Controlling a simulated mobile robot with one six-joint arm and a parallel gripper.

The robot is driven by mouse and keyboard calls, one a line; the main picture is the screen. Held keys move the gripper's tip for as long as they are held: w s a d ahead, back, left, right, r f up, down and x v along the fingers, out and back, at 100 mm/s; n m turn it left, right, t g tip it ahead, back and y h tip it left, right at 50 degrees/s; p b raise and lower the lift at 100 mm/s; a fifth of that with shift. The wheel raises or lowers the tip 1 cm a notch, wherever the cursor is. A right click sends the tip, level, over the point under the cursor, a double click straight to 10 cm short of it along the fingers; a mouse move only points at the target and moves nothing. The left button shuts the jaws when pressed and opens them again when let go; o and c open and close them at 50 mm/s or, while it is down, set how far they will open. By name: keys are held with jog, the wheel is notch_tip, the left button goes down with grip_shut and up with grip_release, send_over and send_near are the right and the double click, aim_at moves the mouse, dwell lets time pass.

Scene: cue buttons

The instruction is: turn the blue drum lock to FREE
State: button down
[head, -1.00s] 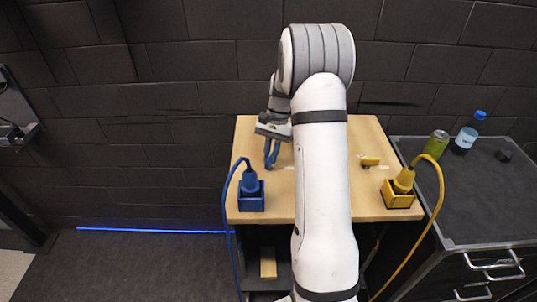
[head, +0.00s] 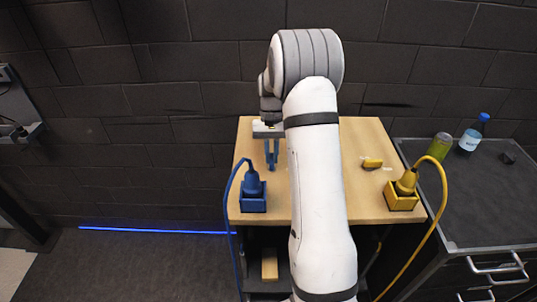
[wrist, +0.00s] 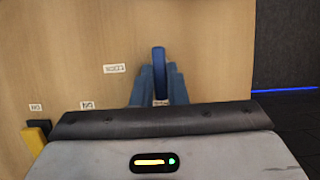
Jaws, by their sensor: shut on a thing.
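My gripper (head: 272,164) points down at the back left of the wooden table top, its blue-grey fingers close to the surface. In the wrist view my gripper (wrist: 159,88) is shut on the blue drum lock (wrist: 159,62), whose bright blue handle shows upright between the fingers. In the head view the fingers hide most of the lock. A small white label (wrist: 115,68) lies left of the handle; its lettering is too blurred to read. Another label is partly hidden by the fingers.
A yellow drum lock (head: 372,163) sits at the right of the table top (head: 262,215). A blue plug (head: 253,188) and a yellow plug (head: 405,184) with cables stand in sockets at the front. A can (head: 440,147) and a bottle (head: 471,135) stand on the dark cabinet.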

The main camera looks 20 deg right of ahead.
jog(key=shift+w+r, duration=0.1)
jog(key=shift+w, duration=0.05)
jog(key=c, duration=1.5)
grip_release()
jog(key=shift+w, duration=0.1)
jog(key=shift+o, duration=0.3)
jog(key=b+v, duration=0.1)
jog(key=v, duration=0.6)
jog(key=shift+r, duration=0.25)
jog(key=shift+r, duration=0.1)
